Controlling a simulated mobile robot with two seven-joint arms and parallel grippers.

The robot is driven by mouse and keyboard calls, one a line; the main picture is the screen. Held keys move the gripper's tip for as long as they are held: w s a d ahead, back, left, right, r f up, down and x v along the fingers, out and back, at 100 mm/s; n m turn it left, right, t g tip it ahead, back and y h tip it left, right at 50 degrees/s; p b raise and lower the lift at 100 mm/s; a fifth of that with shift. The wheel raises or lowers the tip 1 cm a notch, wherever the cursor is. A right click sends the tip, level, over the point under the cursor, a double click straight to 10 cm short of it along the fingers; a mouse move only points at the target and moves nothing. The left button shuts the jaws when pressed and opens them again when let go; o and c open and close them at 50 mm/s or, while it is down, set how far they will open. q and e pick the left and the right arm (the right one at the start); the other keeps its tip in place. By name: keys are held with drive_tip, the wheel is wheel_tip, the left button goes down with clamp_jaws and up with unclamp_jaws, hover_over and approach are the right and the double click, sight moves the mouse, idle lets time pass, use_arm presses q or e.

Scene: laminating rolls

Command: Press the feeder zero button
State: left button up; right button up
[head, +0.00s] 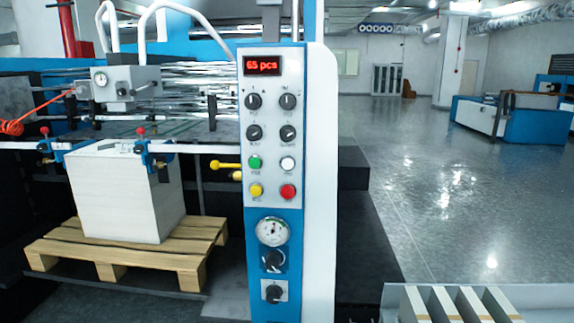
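A tall blue and white control panel (272,215) stands at the middle of the head view. Its red display (262,65) reads "65 pcs". Below several black knobs are four round buttons: a green button (255,162), a white button (288,163), a yellow button (256,190) and a red button (288,191). Their labels are too small to read, so I cannot tell which is the feeder zero button. Neither of my grippers is in view.
A white paper stack (125,195) sits on a wooden pallet (125,250) left of the panel. A tray (540,296) holding several upright pale pieces is at the bottom right. Open floor (430,200) lies right of the panel. A blue machine (510,118) stands farther back.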

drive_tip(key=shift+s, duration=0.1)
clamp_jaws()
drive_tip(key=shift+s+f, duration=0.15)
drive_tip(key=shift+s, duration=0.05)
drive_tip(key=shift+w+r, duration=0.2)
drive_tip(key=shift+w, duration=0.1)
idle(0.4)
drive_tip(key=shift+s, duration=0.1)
